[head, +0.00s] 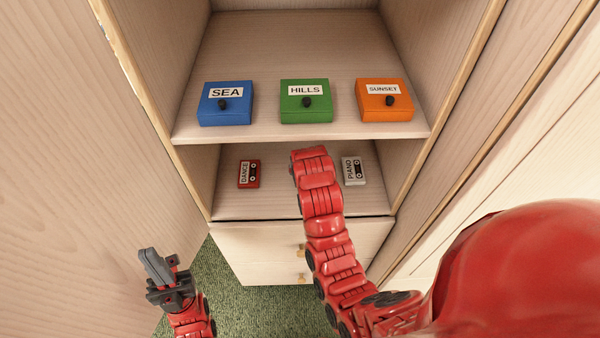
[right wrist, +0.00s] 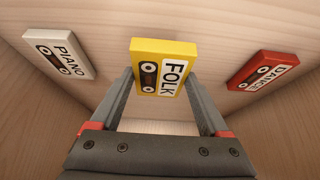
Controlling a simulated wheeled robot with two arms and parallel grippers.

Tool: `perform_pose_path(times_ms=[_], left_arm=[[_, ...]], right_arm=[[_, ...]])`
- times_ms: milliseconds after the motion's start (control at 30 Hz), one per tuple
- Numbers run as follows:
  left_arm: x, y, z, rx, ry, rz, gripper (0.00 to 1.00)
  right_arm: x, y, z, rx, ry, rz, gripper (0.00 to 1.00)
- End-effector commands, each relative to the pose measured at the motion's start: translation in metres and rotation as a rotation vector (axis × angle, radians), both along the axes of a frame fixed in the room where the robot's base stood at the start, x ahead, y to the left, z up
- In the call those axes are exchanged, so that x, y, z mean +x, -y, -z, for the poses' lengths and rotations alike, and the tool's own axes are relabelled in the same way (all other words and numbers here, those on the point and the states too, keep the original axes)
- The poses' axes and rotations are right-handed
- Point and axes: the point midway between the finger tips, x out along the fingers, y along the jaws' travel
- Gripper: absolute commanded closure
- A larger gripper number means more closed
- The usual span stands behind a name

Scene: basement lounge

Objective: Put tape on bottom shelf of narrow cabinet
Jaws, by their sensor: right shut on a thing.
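The narrow cabinet (head: 310,131) stands open before me. Its bottom shelf (head: 275,204) carries a red DANCE tape (head: 248,174) on the left and a white PIANO tape (head: 353,171) on the right. My right arm reaches into this lower compartment and hides its own gripper in the head view. In the right wrist view my right gripper (right wrist: 160,82) is shut on a yellow FOLK tape (right wrist: 166,50), between the white tape (right wrist: 59,54) and the red tape (right wrist: 263,70). Whether the yellow tape touches the shelf is unclear. My left gripper (head: 155,266) is outside, low at the left; its jaw gap is unclear.
The shelf above holds a blue SEA box (head: 225,107), a green HILLS box (head: 305,104) and an orange SUNSET box (head: 384,102). Drawers (head: 270,240) with knobs are below. Cabinet side walls bound the opening closely. Green carpet (head: 265,310) covers the floor.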

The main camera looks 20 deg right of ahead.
Motion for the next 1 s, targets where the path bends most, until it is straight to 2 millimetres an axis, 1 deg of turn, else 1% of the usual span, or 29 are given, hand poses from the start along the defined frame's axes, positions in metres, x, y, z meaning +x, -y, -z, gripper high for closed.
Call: perform_pose_path(times_ms=[33, 267, 400, 467, 533, 733, 867, 900, 967, 1000], left_arm=[[0.000, 0.000, -0.004, 0.000, 0.000, 0.000, 1.00], [0.000, 0.000, -0.007, 0.000, 0.000, 0.000, 1.00], [0.000, 0.000, -0.020, 0.000, 0.000, 0.000, 1.00], [0.000, 0.000, -0.023, 0.000, 0.000, 0.000, 1.00], [0.000, 0.000, -0.023, 0.000, 0.000, 0.000, 1.00], [0.000, 0.000, -0.022, 0.000, 0.000, 0.000, 1.00], [0.000, 0.000, -0.018, 0.000, 0.000, 0.000, 1.00], [0.000, 0.000, -0.020, 0.000, 0.000, 0.000, 1.00], [0.000, 0.000, -0.020, 0.000, 0.000, 0.000, 1.00], [0.000, 0.000, -0.020, 0.000, 0.000, 0.000, 1.00]], right_arm=[[0.004, -0.004, 0.000, -0.001, -0.004, 0.000, 0.77], [0.016, -0.014, 0.001, -0.001, 0.000, 0.000, 0.77], [0.013, -0.013, 0.022, 0.000, -0.006, 0.001, 0.77], [0.013, -0.013, 0.032, -0.001, -0.010, 0.001, 0.77], [0.014, -0.013, 0.037, 0.000, -0.003, 0.000, 0.77], [0.015, -0.013, 0.038, 0.000, 0.000, 0.001, 0.77], [0.015, -0.012, 0.042, -0.001, 0.000, 0.000, 0.77], [0.015, -0.013, 0.041, -0.001, 0.000, 0.000, 0.14], [0.015, -0.012, 0.040, -0.001, 0.000, 0.000, 0.03], [0.015, -0.012, 0.040, -0.001, 0.000, 0.000, 0.00]])
